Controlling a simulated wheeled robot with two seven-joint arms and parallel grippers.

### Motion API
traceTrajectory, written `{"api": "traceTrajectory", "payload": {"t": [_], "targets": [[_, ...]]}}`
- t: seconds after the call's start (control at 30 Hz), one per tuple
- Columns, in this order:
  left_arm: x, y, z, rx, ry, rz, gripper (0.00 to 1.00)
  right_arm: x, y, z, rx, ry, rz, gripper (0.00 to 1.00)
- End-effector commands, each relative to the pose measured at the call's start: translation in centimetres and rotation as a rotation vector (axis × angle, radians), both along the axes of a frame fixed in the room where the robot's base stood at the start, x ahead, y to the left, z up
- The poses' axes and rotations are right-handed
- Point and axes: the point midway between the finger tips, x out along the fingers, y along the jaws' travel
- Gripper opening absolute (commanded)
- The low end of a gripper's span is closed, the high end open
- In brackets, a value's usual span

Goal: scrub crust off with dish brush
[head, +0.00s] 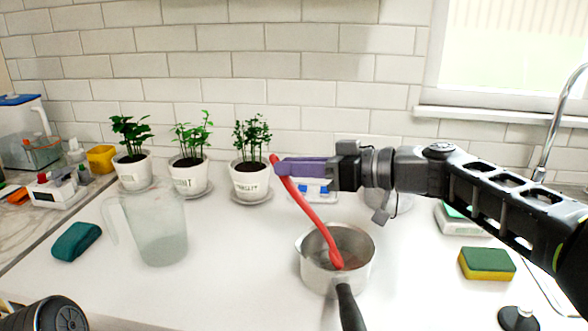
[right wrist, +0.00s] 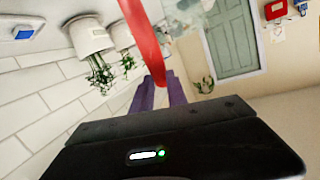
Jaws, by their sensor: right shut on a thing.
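A red dish brush (head: 306,210) slants down from my right gripper (head: 280,166), with its lower end inside a metal saucepan (head: 318,278). The purple fingers of my right gripper are shut on the upper part of the brush handle. The red handle (right wrist: 146,38) also shows between the fingers in the right wrist view. The saucepan stands on the white counter with its dark handle toward the front edge. I cannot make out any crust inside the pan; the brush head partly covers the bottom. My left gripper is not visible.
A clear pitcher (head: 160,230) stands left of the pan, with a teal sponge (head: 76,242) farther left. Several potted plants (head: 188,175) line the back wall. A yellow-green sponge (head: 487,264) lies at right. Bare counter (head: 230,280) lies between pitcher and pan.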

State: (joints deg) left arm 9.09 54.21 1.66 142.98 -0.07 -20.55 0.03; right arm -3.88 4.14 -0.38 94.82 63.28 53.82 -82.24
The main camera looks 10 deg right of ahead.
Motion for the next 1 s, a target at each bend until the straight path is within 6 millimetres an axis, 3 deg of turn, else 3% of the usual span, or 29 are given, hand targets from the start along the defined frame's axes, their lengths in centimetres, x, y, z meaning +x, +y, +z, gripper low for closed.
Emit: {"api": "traceTrajectory", "payload": {"t": [0.33, 0.7, 1.0], "targets": [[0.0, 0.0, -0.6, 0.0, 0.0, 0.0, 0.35, -0.4, 0.1, -0.3, -0.001, 0.0, 0.001, 0.0], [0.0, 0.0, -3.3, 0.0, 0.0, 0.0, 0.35, -3.2, 0.4, -0.2, 0.0, 0.0, 0.0, 0.0], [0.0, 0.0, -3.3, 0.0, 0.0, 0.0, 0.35, -3.5, 0.4, 0.1, 0.0, 0.001, 0.001, 0.0]]}}
